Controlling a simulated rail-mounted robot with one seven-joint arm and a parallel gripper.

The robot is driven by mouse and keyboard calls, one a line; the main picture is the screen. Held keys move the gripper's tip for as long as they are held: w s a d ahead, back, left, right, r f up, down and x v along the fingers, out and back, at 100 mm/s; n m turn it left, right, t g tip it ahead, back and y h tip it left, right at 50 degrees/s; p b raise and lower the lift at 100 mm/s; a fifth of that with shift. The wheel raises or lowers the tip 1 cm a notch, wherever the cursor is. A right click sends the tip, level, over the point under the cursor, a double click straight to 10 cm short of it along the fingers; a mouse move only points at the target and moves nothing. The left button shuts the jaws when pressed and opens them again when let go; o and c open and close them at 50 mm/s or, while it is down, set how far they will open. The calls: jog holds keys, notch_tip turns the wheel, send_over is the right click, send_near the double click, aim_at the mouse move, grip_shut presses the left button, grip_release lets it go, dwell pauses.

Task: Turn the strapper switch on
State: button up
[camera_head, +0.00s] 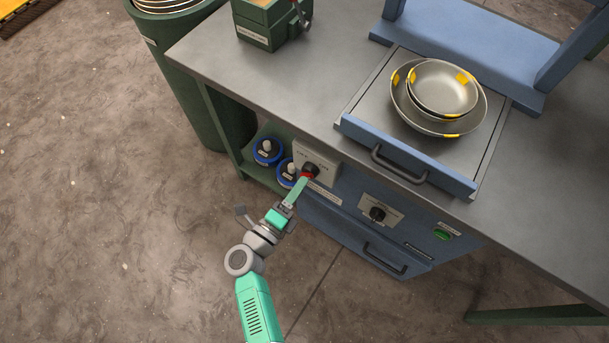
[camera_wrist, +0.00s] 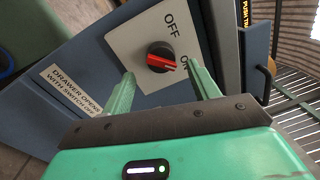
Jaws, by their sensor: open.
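A rotary switch with a black knob and red bar (camera_wrist: 161,58) sits on a pale plate (camera_wrist: 135,45) marked OFF at the top and ON at the right. The red bar lies across the picture, its right end near the ON mark. The same knob shows in the head view (camera_head: 311,168), on the left of the blue front under the worktop. My gripper (camera_wrist: 161,72) is open, one finger below left of the knob and one to its right. It holds nothing. In the head view my gripper (camera_head: 303,180) reaches the knob; contact cannot be told.
A second knob (camera_head: 377,214) and a green button (camera_head: 441,234) are further right on the blue front. A label about the drawer and switch (camera_wrist: 76,90) is beside the plate.

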jog(key=p+v, duration=0.1)
jog(key=v, duration=0.3)
jog(key=shift+s, duration=0.15)
jog(key=w+a+r+n+t+y+p, duration=0.1)
jog(key=w+a+r+n+t+y, duration=0.15)
jog(key=r, duration=0.65)
jog(key=w+a+r+n+t+y+p, duration=0.1)
jog(key=w+r+n+t, duration=0.15)
jog(key=r, duration=0.65)
jog(key=w+a+r+n+t+y+p, duration=0.15)
jog(key=w+r, duration=0.25)
jog(key=r, duration=0.5)
notch_tip(320, 180, up, 23)
jog(key=s+a+n+t+y+p, duration=0.1)
jog(key=s+n+t+y+p, duration=0.2)
jog(key=n+y, duration=0.75)
jog(key=s+d+r+n+h+p, duration=0.2)
jog(key=s+d+r+n, duration=0.15)
jog(key=r, duration=0.45)
jog(key=s+d+r+n+h+p, duration=0.25)
jog(key=s+d+r, duration=0.2)
jog(key=r, duration=0.35)
jog(key=s+d+r+n+h+p, duration=0.1)
jog(key=s+d+r+n, duration=0.3)
jog(key=r, duration=0.4)
notch_tip(320, 180, up, 37)
jog(key=a+y+p, duration=0.1)
jog(key=a+p, duration=0.1)
jog(key=p, duration=3.5)
jog(key=shift+f, duration=0.25)
